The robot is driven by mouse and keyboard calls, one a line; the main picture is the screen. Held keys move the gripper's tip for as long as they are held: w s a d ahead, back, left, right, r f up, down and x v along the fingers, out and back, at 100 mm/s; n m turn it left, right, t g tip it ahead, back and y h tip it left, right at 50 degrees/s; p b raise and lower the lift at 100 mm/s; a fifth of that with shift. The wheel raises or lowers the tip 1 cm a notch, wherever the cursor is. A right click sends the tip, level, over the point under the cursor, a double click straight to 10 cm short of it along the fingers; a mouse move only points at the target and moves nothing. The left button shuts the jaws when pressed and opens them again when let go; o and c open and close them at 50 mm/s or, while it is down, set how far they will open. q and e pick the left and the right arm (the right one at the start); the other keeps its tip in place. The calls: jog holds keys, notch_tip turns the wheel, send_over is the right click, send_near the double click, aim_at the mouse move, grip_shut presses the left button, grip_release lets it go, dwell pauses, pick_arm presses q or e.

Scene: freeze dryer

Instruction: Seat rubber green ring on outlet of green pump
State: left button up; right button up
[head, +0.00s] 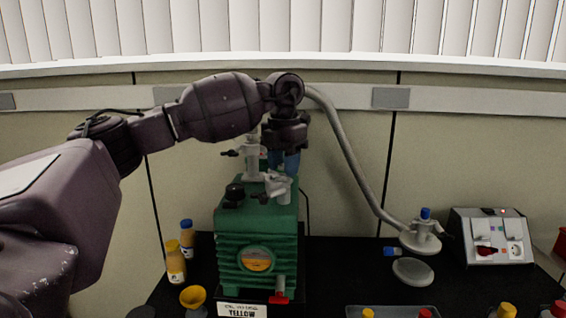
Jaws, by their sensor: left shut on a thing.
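The green pump (258,248) stands on the black bench near the middle of the view. A grey metal fitting (277,186) rises from its top at the front right, and a taller grey fitting (252,160) stands behind it. Which one is the outlet I cannot tell for certain. My left gripper (285,162) points down with its blue fingers just above and behind the front fitting. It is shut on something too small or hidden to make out. I cannot make out the rubber green ring anywhere. My right gripper is not in view.
A grey hose (352,155) curves down to a white flanged fitting (420,238) at right, near a pale disc (413,271). A socket box (492,238) stands farther right. Yellow bottles (176,262) stand left of the pump. Bench right of the pump is partly clear.

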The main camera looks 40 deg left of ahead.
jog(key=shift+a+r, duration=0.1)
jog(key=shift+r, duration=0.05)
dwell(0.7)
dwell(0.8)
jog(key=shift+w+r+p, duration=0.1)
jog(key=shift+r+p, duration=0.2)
jog(key=shift+p, duration=0.15)
dwell(0.5)
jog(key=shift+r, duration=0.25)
dwell(1.0)
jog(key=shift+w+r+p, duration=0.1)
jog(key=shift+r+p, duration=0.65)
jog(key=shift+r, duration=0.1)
dwell(1.9)
